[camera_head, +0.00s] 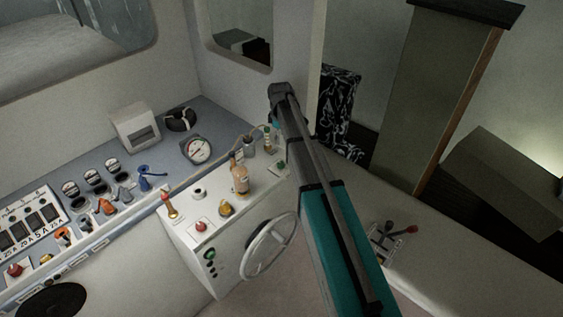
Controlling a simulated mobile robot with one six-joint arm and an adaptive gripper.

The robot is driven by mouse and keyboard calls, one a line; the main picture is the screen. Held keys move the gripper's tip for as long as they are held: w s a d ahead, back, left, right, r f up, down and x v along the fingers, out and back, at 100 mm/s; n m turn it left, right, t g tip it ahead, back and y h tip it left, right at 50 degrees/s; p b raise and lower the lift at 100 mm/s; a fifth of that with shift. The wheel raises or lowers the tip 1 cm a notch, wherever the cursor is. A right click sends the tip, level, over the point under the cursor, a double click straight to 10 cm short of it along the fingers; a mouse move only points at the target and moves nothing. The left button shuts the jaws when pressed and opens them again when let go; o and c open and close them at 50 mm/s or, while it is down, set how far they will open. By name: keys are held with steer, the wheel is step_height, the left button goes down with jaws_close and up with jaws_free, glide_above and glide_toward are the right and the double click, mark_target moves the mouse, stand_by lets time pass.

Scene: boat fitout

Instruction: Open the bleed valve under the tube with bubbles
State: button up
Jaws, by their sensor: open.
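I cannot make out a tube with bubbles or a bleed valve for certain at this size. Several round black-and-white fittings (92,176) stand in a row on the blue counter. In front of them are an orange knob (106,206) and a blue lever fitting (146,180). On the white console are a bottle-like vessel with orange-brown contents (240,178), a red-topped lever (172,208), a red knob (199,226) and a yellow knob (226,208). My teal and dark arm reaches up past the console's right side. I see no gripper fingertips.
A steering wheel (270,246) juts from the console front. A round gauge (197,149) and white box (135,128) stand at the back. A switch panel (30,226) lies at left. Levers (388,236) stand on the bench at right. My arm hides part of the middle.

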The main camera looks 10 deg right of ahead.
mark_target(281, 163)
steer(key=shift+f, duration=0.15)
step_height(281, 163, down, 14)
steer(key=b, duration=1.3)
steer(key=shift+r+b, duration=0.25)
steer(key=shift+b, duration=0.15)
jaws_close()
stand_by(0.4)
